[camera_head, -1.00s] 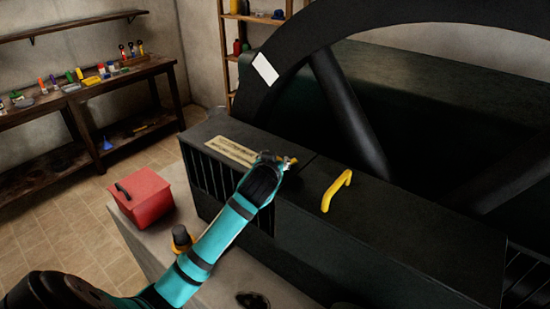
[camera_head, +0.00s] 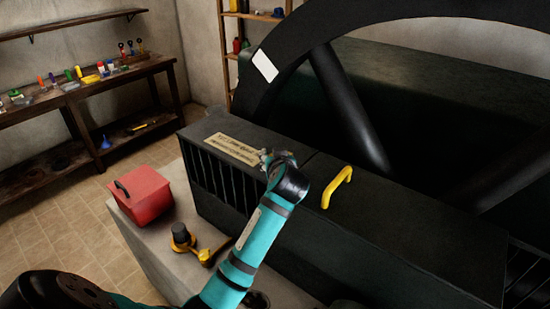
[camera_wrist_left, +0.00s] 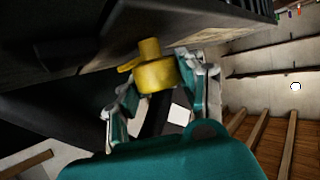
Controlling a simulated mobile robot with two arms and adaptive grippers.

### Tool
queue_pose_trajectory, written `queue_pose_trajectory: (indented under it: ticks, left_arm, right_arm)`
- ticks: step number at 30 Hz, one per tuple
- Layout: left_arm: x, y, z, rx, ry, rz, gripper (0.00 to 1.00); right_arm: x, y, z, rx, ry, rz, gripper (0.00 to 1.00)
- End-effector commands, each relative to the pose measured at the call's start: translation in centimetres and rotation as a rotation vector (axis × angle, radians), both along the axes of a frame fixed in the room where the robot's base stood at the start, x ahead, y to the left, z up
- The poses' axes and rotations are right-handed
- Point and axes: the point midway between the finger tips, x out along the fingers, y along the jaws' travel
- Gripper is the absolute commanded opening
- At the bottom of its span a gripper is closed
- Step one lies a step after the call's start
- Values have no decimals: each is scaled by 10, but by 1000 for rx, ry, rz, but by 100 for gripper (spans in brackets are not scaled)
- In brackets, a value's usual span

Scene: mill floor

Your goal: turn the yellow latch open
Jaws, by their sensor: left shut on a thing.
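The yellow latch (camera_wrist_left: 155,75) shows in the left wrist view as a rounded yellow body with a short stub and a small arm at its left. My left gripper (camera_head: 266,156) is at the top front edge of the dark guard housing (camera_head: 400,235), near the seam between its two sections. Its fingers are shut on the latch, one on either side. In the head view my wrist and gripper hide the latch. My right gripper is not in view.
A yellow handle (camera_head: 337,187) stands on the housing lid, right of my wrist. A large dark spoked wheel (camera_head: 262,90) rises behind. On the ledge at left are a red box (camera_head: 146,196) and a black-topped yellow part (camera_head: 181,237). A cluttered workbench (camera_head: 120,75) stands farther back.

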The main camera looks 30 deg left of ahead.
Motion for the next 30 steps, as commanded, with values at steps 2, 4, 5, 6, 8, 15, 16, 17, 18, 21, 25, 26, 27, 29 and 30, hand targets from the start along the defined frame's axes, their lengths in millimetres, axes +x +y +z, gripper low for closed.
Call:
queue_pose_trajectory:
  ticks: [2,4,5,6,8,15,16,17,18,21,25,26,27,29,30]
  left_arm:
    - [0,-1,-2,-5,2,0,7]
    - [0,-1,-2,-5,2,0,44]
    - [0,-1,-2,-5,2,-1,48]
    - [0,-1,-2,-5,2,-1,53]
    - [0,-1,-2,-4,2,-1,61]
    - [0,0,-1,-2,1,-1,64]
    - [0,-1,-1,-3,0,-1,64]
    - [-1,-1,0,-3,0,-1,64]
    - [-2,-2,1,-2,-1,-2,64]
    - [-8,-9,4,-3,-1,-3,64]
    - [-26,-25,14,-5,-2,-4,64]
    - [-30,-29,16,-5,-2,-4,64]
    - [-37,-34,19,-7,-1,-4,64]
    - [-46,-42,24,-6,-2,-4,64]
    - [-52,-48,28,-6,-2,-4,64]
  right_arm:
    - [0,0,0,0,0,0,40]
    - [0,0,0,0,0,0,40]
    - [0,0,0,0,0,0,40]
    - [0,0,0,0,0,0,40]
    - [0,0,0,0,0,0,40]
    - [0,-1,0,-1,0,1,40]
    - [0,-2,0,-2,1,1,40]
    - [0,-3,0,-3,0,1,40]
    - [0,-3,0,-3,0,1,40]
    - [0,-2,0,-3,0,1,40]
    - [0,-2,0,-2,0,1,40]
    - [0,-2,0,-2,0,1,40]
    - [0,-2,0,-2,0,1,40]
    - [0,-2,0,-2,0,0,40]
    - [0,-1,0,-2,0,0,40]
